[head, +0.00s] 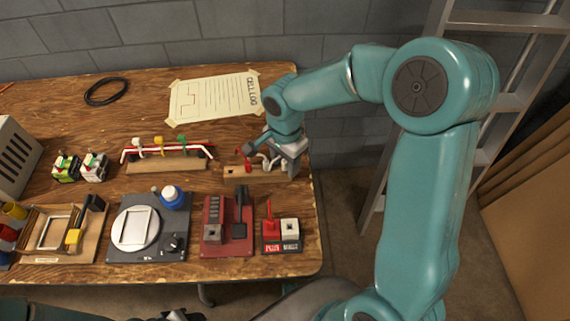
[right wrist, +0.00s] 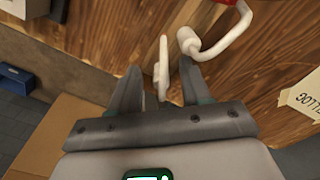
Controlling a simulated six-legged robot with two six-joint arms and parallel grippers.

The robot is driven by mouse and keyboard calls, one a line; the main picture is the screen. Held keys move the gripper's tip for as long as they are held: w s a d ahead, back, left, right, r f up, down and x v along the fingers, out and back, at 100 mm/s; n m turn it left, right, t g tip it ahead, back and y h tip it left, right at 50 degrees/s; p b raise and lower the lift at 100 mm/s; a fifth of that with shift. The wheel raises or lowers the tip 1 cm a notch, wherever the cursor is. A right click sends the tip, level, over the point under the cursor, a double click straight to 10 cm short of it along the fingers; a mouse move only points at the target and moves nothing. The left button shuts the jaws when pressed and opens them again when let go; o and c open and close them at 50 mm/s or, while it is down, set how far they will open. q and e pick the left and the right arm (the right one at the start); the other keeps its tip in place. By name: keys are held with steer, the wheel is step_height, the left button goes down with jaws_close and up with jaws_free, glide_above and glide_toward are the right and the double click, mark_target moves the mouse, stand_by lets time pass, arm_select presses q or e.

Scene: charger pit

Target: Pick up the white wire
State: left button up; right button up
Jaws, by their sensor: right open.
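The white wire (head: 272,162) stands at the right end of a small wooden block (head: 243,172) near the table's right edge. In the right wrist view the white wire (right wrist: 225,42) is a bent rod with a thicker end. My right gripper (right wrist: 160,76) is open, its fingers pointing at the wire. A slim upright white piece (right wrist: 162,62) shows between the fingertips; I cannot tell whether they touch it. In the head view the right gripper (head: 284,149) partly hides the wire. Only a dark part at the bottom edge may be my left gripper.
A red wire (head: 247,155) stands on the same block. A rack (head: 165,165) with coloured clips is to its left. A red lever board (head: 228,240) and a plus/minus terminal board (head: 283,238) stand in front. A paper sheet (head: 210,98) lies behind. A ladder (head: 480,120) stands right of the table.

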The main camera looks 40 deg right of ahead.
jaws_close()
steer(key=shift+r, duration=0.1)
